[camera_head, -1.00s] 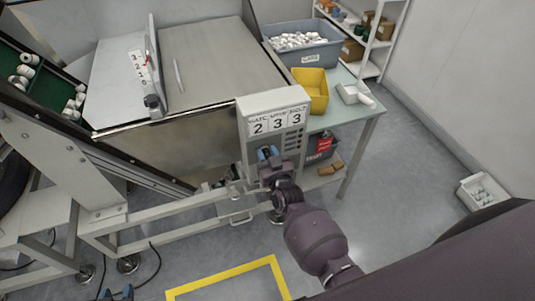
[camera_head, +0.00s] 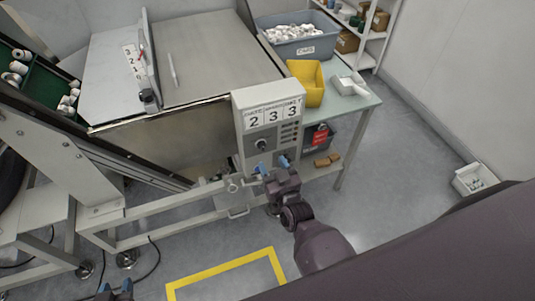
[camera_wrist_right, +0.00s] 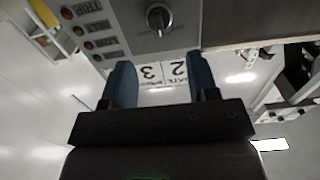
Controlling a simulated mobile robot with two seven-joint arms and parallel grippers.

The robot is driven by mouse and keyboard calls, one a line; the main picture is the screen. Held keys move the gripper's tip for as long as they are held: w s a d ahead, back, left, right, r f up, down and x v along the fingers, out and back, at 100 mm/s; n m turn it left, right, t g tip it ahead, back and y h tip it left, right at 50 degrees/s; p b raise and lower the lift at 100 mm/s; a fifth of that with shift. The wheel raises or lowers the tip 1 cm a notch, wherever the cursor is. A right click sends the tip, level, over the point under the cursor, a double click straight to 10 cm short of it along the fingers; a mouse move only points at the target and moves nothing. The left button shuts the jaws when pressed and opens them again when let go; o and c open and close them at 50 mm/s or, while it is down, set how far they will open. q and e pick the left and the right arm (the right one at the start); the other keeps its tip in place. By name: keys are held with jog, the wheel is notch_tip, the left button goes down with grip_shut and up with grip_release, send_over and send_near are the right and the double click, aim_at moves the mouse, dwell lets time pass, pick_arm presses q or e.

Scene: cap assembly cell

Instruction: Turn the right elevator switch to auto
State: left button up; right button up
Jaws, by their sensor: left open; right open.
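The control box (camera_head: 268,122) has a 2 3 3 display on top and a dark rotary switch (camera_head: 260,144) on its front face. The right wrist view shows the switch (camera_wrist_right: 158,18) upside down, its grip roughly vertical in the picture; its position label is not readable. My right gripper (camera_head: 273,165) is open and empty, just below the switch and apart from it. Its blue fingertips (camera_wrist_right: 162,78) are spread wide in the wrist view. My left gripper (camera_head: 116,288) is open and empty at the bottom left edge, far from the box.
Indicator lights (camera_wrist_right: 80,20) line the panel beside the switch. A grey frame rail (camera_head: 170,205) and a small bracketed box (camera_head: 235,195) are left of my right gripper. A table (camera_head: 355,103) with a yellow bin (camera_head: 306,82) stands behind. The floor inside the yellow tape is clear.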

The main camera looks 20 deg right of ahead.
jog(key=shift+s, duration=1.7)
jog(key=s+d+f+g, duration=0.1)
jog(key=s+d+g, duration=0.2)
jog(key=s+d, duration=0.2)
jog(key=s+d+f+g, duration=0.1)
jog(key=s+d+g, duration=0.2)
jog(key=s, duration=0.7)
jog(key=shift+s+d+f+n+h, duration=0.2)
jog(key=shift+s+d+n+h, duration=0.15)
jog(key=shift+d, duration=0.7)
